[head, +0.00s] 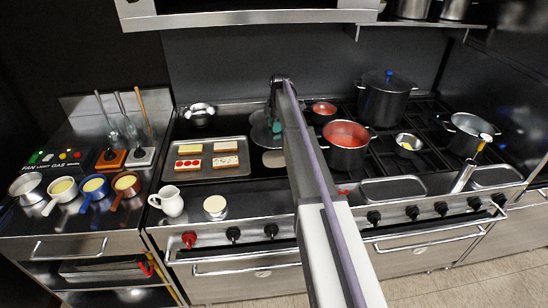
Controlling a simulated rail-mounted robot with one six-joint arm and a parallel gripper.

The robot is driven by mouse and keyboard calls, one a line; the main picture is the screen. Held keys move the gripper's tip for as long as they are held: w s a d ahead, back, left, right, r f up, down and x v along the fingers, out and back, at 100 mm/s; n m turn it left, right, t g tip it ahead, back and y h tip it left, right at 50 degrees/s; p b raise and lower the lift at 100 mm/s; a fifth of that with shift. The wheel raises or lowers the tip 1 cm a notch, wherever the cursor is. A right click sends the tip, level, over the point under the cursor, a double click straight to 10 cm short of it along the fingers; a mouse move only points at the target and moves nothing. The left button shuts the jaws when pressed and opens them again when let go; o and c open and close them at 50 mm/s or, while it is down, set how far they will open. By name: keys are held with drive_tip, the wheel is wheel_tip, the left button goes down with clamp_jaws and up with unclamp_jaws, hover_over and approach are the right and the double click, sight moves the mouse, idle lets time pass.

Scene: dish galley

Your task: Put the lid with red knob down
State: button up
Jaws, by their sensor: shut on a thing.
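My gripper (273,112) is at the middle of the stove top, partly hidden behind my own arm. It is shut on a lid (261,135), a dark, glassy disc that shows just left of my arm. The lid's knob is hidden by the gripper, so I cannot see its colour. The lid looks tilted or seen edge-on, and I cannot tell whether it touches the surface beneath. A pale round patch (273,159) shows just below it.
Left of the lid is a tray (233,174) of decorated slabs. Right of my arm stand a pot of red contents (346,139), a small red-filled pot (324,111) and a tall dark pot with a blue knob (384,100). A white jug (170,202) stands at the front left.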

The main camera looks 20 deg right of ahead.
drive_tip(key=f+b, duration=0.6)
drive_tip(key=shift+d+f+b, duration=0.2)
drive_tip(key=shift+f+b, duration=2)
clamp_jaws()
drive_tip(key=o, duration=1.1)
unclamp_jaws()
drive_tip(key=shift+r, duration=0.1)
drive_tip(key=shift+c, duration=0.2)
drive_tip(key=r+p, duration=0.4)
drive_tip(key=d+r+p, duration=0.1)
drive_tip(key=r+p, duration=0.7)
drive_tip(key=shift+s+d+r+p, duration=0.1)
drive_tip(key=shift+d+r+p, duration=0.05)
drive_tip(key=shift+r+p, duration=0.2)
drive_tip(key=shift+f, duration=0.15)
drive_tip(key=shift+f, duration=0.1)
